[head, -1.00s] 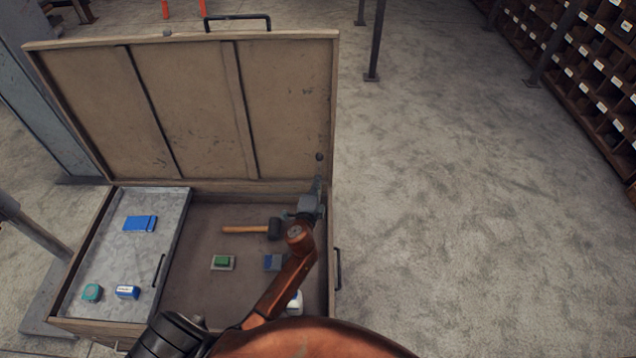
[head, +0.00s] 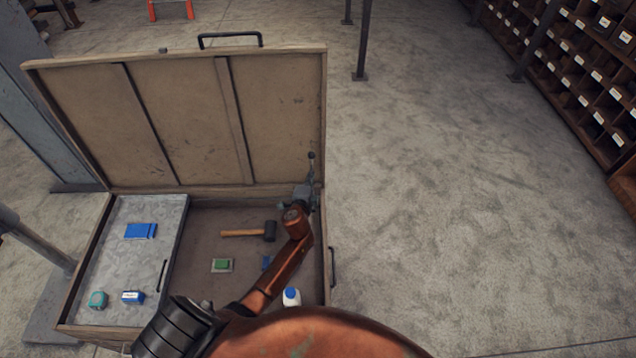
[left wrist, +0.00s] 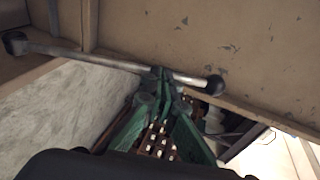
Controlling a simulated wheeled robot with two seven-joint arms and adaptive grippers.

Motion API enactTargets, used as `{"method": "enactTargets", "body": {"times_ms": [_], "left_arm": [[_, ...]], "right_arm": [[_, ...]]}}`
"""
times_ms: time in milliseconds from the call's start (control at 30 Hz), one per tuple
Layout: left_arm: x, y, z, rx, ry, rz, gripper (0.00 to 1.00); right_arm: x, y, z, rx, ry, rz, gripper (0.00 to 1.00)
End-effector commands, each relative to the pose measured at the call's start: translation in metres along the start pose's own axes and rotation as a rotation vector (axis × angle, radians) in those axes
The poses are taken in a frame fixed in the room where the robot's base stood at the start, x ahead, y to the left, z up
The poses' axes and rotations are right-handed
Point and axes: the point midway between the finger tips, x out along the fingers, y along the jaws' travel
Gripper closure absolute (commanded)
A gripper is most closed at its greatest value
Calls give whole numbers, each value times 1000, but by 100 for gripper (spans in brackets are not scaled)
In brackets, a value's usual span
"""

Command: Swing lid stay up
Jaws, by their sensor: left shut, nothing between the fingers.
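The wooden chest's lid (head: 190,120) stands open, tilted back. The lid stay, a grey metal bar with dark round ends, crosses the left wrist view (left wrist: 100,62) near the lid's inner face. In the head view only its knobbed upper part (head: 311,167) shows, at the lid's right edge. My left gripper (head: 306,190) is at the stay, inside the chest's right side. In the left wrist view its green fingers (left wrist: 161,76) are together at the bar, overlapping it in the picture, with nothing held between them. My right gripper is out of view.
A grey tray (head: 112,270) fills the chest's left part, holding small blue and teal items. A mallet (head: 250,232), a green block (head: 222,265) and a bottle (head: 291,297) lie or stand in the chest. Open floor (head: 450,240) is on the right.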

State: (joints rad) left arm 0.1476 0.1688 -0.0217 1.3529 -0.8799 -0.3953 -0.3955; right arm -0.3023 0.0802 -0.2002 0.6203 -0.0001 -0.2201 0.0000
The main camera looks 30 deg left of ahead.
Motion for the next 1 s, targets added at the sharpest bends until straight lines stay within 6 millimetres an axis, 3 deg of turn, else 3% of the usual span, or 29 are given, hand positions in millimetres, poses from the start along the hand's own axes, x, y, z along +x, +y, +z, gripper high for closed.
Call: {"method": "enactTargets", "body": {"times_ms": [133, 567, 767, 1000], "left_arm": [[10, 4, 2, 0, 0, 1, 100], [5, 1, 0, 0, 2, 1, 100], [-22, -6, -4, -1, 2, 3, 100], [-74, -10, -10, 2, 12, 2, 100]], "right_arm": [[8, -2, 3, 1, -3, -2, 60], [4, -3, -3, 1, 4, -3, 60], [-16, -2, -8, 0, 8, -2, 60], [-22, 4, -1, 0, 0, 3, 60]]}}
